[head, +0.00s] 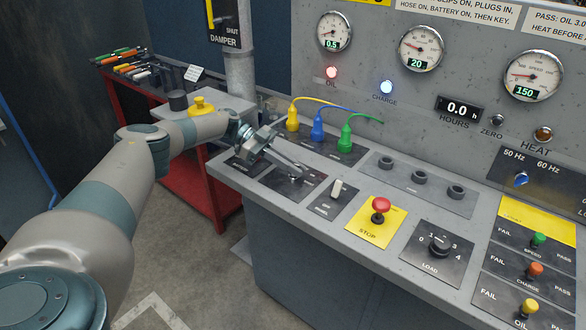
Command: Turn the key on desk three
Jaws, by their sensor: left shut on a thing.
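My left gripper (295,173) reaches in from the left over the front left part of the grey control desk (306,218). Its fingertips are closed at a small dark switch plate (314,182) and are shut on the key there. The key is mostly hidden by the fingers, so its turned position cannot be told. No desk number is readable. My right gripper is not in view.
A red tool bench (190,150) is behind my arm.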

